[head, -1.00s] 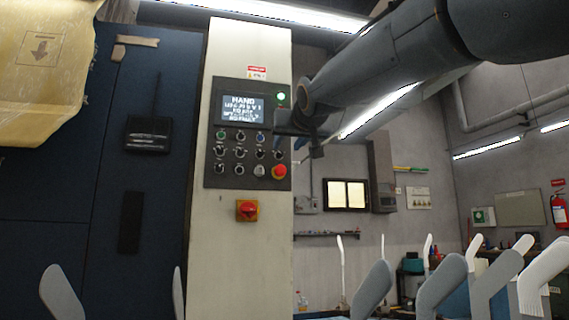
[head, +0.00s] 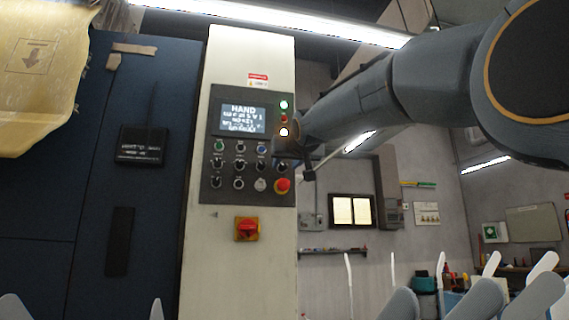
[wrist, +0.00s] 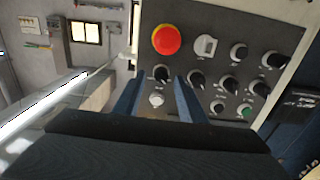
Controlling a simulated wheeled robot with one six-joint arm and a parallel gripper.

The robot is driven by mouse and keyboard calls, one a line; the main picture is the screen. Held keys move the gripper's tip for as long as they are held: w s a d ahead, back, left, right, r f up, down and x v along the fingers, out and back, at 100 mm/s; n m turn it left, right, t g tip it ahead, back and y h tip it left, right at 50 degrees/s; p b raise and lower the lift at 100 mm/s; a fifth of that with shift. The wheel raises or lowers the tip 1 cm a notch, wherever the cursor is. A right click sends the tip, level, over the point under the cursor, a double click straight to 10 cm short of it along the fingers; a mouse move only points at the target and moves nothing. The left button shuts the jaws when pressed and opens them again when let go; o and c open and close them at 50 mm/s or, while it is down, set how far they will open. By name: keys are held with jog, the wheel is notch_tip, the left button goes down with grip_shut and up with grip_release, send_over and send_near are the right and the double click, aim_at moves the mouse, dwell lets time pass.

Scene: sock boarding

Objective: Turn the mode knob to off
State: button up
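The dark control panel (head: 206,130) is mounted on a white column. Its screen (head: 239,120) reads HAND in its top line. Several black knobs sit below it; their labels are too small to read, so I cannot tell which is the mode knob. My gripper (wrist: 159,84) is open, its two blue fingers apart and pointing at the panel. The black knob at the end of the middle row (wrist: 162,74) shows between and just beyond the fingertips; I cannot tell whether they touch it. A pale button (wrist: 156,99) also shows between the fingers.
A red emergency stop button (wrist: 166,39) is close to that knob; it also shows in the head view (head: 282,185). A red rotary switch (head: 246,229) is lower on the column. A dark blue cabinet stands left.

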jog(key=shift+w+a, duration=0.2)
jog(key=shift+w, duration=0.35)
grip_shut()
